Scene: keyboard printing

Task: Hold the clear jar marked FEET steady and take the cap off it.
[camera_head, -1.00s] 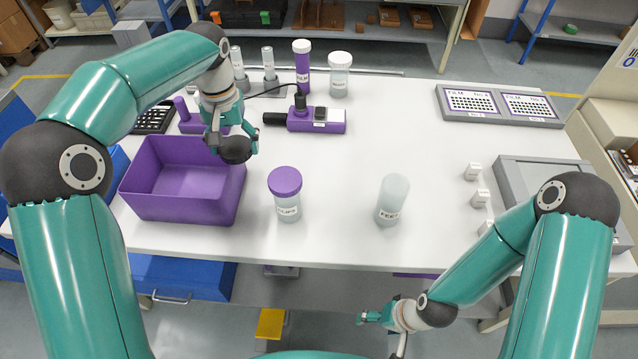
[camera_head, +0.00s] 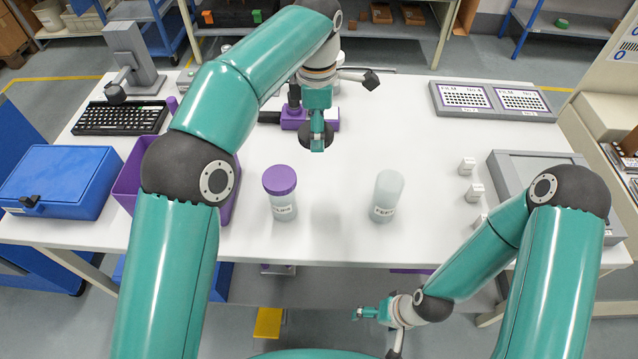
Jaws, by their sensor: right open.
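The clear jar (camera_head: 387,198), with a label that seems to read FEET, stands upright on the white table right of centre. Its top is pale and frosted. A second clear jar (camera_head: 282,200) with a purple cap (camera_head: 279,180) stands to its left; its label is too small to read surely. My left gripper (camera_head: 317,142) hangs above the table, behind and left of the FEET jar, apart from it; its finger opening cannot be made out. My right gripper (camera_head: 370,318) is open and empty, low in front of the table's front edge. Neither gripper touches a jar.
A purple bin (camera_head: 130,185) is partly hidden behind my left arm. A blue case (camera_head: 58,182) and a keyboard (camera_head: 120,117) are at left. Small white blocks (camera_head: 467,166) and a grey tray (camera_head: 500,170) lie at right. The table between the jars is clear.

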